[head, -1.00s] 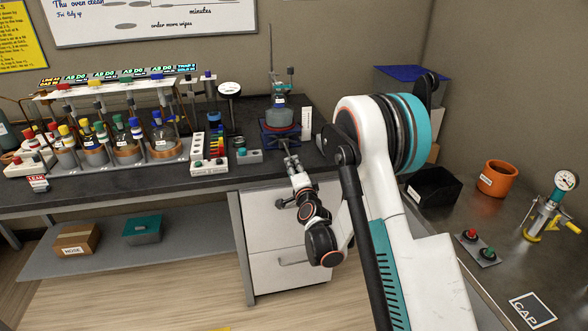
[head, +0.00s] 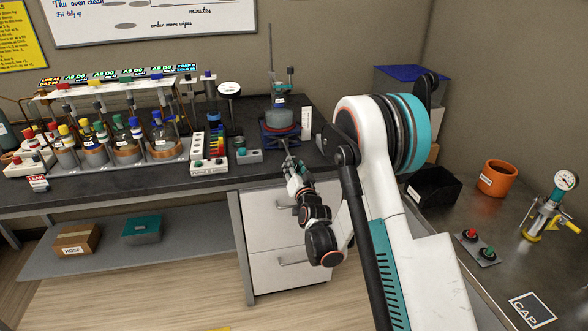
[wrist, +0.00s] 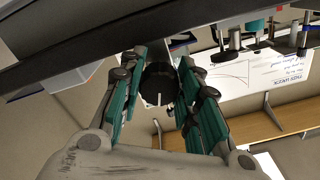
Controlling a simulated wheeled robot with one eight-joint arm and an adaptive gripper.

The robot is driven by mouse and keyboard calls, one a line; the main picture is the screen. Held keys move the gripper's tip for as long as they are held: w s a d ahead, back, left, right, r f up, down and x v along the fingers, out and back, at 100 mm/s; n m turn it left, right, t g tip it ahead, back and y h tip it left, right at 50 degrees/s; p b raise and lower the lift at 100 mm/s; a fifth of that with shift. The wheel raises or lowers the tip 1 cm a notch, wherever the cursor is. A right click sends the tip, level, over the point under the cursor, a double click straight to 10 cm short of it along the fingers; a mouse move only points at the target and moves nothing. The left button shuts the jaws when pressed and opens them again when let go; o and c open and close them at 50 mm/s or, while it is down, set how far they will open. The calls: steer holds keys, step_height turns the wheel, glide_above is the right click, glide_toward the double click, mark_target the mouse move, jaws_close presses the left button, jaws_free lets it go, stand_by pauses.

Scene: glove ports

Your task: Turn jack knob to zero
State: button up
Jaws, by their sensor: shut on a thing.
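In the head view my gripper (head: 288,153) reaches the front of the jack from below. The knob is hidden there behind my gripper, and no zero mark can be made out.
A white scale card (head: 306,123) stands right of the jack. A small grey box with a round knob (head: 248,156) and a colour-striped panel (head: 213,146) are to its left. White drawers (head: 285,225) lie under the bench, close to my arm.

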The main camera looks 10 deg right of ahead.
steer(key=shift+n, duration=0.5)
steer(key=o, duration=1.1)
step_height(320, 180, up, 10)
steer(key=shift+f, duration=0.1)
